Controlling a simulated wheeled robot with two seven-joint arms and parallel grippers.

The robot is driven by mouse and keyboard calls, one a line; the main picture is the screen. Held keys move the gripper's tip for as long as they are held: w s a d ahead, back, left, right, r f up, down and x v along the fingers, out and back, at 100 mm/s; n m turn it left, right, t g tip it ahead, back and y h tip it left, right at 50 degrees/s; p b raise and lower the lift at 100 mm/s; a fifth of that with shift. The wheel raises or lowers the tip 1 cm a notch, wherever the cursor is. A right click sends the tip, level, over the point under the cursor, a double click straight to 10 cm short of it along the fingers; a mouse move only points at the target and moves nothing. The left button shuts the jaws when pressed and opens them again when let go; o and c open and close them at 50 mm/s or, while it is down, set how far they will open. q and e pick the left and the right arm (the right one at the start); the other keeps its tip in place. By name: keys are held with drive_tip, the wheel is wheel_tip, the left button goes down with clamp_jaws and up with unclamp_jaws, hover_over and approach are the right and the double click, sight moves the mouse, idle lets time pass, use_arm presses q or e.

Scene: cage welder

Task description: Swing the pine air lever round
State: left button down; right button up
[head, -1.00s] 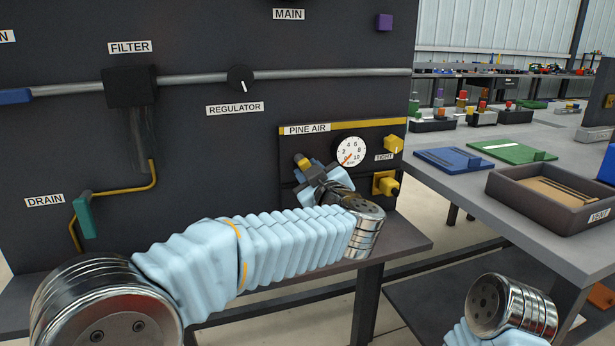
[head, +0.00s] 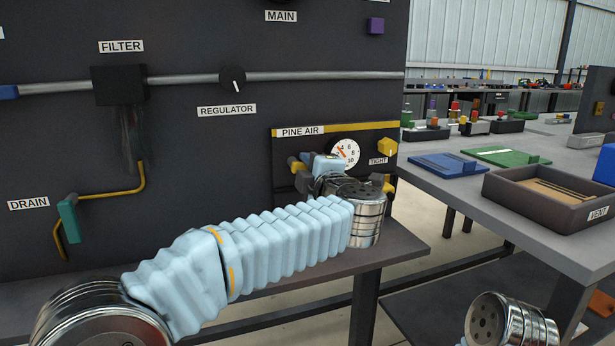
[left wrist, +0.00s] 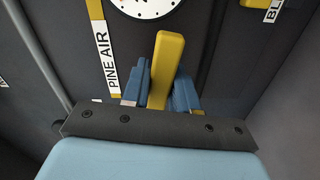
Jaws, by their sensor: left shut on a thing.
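The pine air lever is a yellow bar (left wrist: 166,60) between the two blue fingers of my left gripper (left wrist: 161,78) in the left wrist view. The gripper is shut on it. In the head view my left gripper (head: 326,166) is at the panel under the PINE AIR label (head: 300,132), just left of and below the round gauge (head: 344,153). My wrist hides most of the lever there. A short yellow piece (head: 296,163) shows left of the gripper; I cannot tell whether it is part of the lever. My right gripper is out of view.
Yellow fittings sit right of the gauge, one above the TIGHT label (head: 379,161). The regulator knob (head: 232,79), filter (head: 119,85) and green drain handle (head: 68,221) are farther left. A bench with a brown VENT tray (head: 549,218) stands at the right.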

use_arm(q)
drive_tip(key=shift+n+b, duration=0.3)
drive_tip(key=shift+n, duration=0.5)
drive_tip(key=c, duration=1)
unclamp_jaws()
drive_tip(key=shift+r, duration=0.1)
drive_tip(key=shift+o, duration=0.2)
drive_tip(key=b+v, duration=0.1)
drive_tip(key=v, duration=1.3)
drive_tip(key=shift+b, duration=0.3)
drive_tip(key=shift+w, duration=0.1)
